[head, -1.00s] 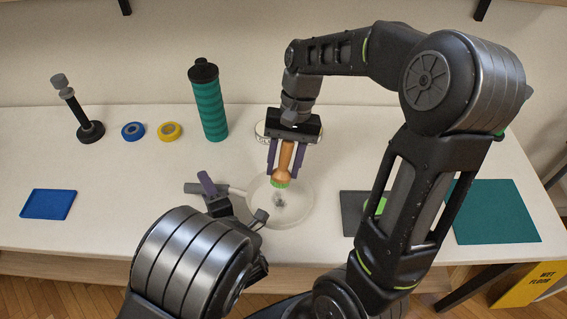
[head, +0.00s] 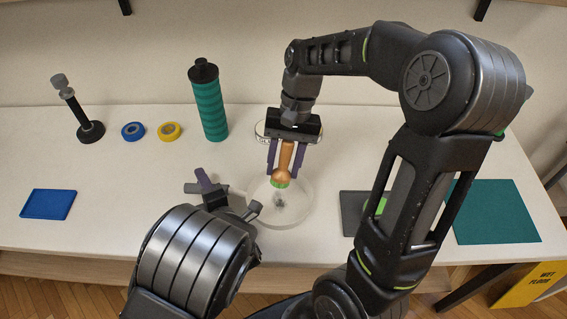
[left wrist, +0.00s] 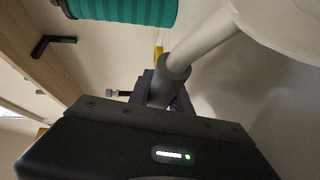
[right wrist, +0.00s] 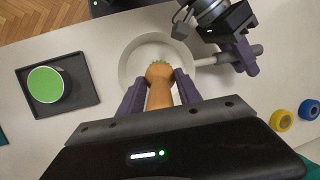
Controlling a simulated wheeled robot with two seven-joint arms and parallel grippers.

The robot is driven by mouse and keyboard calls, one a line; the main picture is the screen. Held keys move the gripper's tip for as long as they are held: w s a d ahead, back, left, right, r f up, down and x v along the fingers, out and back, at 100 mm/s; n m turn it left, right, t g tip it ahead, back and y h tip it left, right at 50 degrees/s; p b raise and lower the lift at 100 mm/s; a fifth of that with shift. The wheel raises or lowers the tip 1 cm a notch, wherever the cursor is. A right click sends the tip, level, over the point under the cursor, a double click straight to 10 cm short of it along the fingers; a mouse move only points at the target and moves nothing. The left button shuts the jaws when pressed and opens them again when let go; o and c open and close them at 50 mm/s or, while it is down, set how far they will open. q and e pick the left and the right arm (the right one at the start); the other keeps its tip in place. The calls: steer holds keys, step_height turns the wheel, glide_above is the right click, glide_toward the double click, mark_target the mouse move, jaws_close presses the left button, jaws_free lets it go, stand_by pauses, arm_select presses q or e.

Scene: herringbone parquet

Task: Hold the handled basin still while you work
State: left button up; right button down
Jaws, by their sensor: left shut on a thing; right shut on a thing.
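The handled basin, a pale round bowl (head: 305,213), stands on the white table. Its straight handle with a grey grip (left wrist: 174,68) points left. My left gripper (head: 205,183) is shut on this handle; the left wrist view shows its purple fingers around the grey grip. My right gripper (head: 286,160) is shut on a wooden-handled brush (head: 284,164). The brush's green bristle end (head: 281,184) points down into the basin; whether it touches the bottom I cannot tell. A dark smudge (head: 278,204) shows inside the basin. The brush also shows in the right wrist view (right wrist: 159,92).
A teal ribbed bottle (head: 209,105), blue and yellow tape rolls (head: 133,131) (head: 169,131) and a black stand (head: 90,131) are behind left. A blue tray (head: 47,204) lies left. A dark tray (right wrist: 82,97) with a green-topped round thing (right wrist: 45,85) and a teal mat (head: 495,212) lie right.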

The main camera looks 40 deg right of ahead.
arm_select(q)
jaws_close()
steer(key=shift+f, duration=0.2)
stand_by(1.3)
